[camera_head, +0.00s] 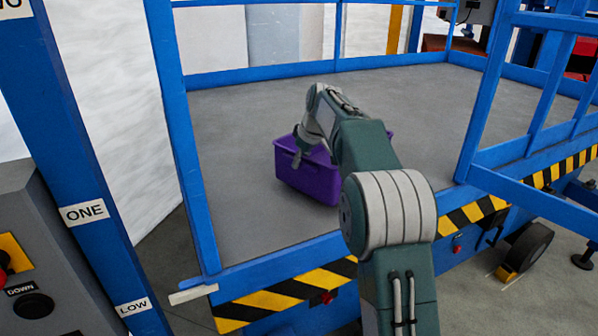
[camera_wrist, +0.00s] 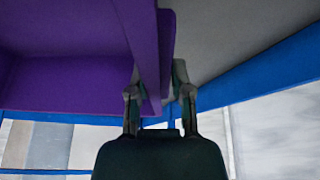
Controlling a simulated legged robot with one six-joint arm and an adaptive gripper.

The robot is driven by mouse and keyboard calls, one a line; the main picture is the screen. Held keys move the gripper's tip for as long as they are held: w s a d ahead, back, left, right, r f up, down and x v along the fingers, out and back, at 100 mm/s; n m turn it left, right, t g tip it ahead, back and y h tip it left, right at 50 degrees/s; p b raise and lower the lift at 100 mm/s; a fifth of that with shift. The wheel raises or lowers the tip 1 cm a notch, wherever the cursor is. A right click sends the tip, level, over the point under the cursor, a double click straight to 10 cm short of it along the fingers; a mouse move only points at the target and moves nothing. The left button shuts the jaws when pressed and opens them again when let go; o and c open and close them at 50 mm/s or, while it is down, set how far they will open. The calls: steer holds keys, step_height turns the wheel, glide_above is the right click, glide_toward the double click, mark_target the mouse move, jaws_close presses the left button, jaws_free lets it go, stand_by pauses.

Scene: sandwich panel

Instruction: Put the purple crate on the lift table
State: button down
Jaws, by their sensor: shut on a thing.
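The purple crate (camera_head: 309,181) is upright over the grey deck of the lift table (camera_head: 240,121). From the head view I cannot tell for certain whether its base touches the deck. My gripper (camera_head: 299,157) is at the crate's near-left rim. In the wrist view the crate (camera_wrist: 65,85) fills the upper left, and my gripper (camera_wrist: 158,96) has one finger on each side of the crate's wall, shut on it. My arm hides part of the crate's right side in the head view.
Blue railings (camera_head: 182,140) stand around the deck, with an open gate (camera_head: 540,110) at the right. A black and yellow striped edge (camera_head: 285,295) runs along the deck's front. A control box (camera_head: 40,270) stands at the lower left. The deck around the crate is clear.

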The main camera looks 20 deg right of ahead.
steer(key=x, duration=0.3)
steer(key=shift+s+d+f, duration=0.1)
steer(key=shift+s+f, duration=0.2)
steer(key=c, duration=0.5)
jaws_free()
steer(key=shift+f, duration=0.1)
steer(key=shift+c, duration=0.2)
steer(key=v, duration=1.2)
steer(key=s+a+r+m+h, duration=0.1)
steer(key=s+a+m, duration=0.15)
steer(key=s, duration=0.85)
steer(key=s+a+r+m, duration=0.1)
steer(key=s+a, duration=0.2)
steer(key=s, duration=0.7)
steer(key=s+f+m, duration=0.1)
steer(key=s+f, duration=0.4)
steer(key=s, duration=0.4)
steer(key=s+f+m+t+h, duration=0.1)
steer(key=s+f+m, duration=0.1)
steer(key=s+f, duration=0.4)
steer(key=s+a, duration=0.1)
steer(key=s, duration=0.2)
steer(key=shift+f+t, duration=0.2)
steer(key=shift+t, duration=0.1)
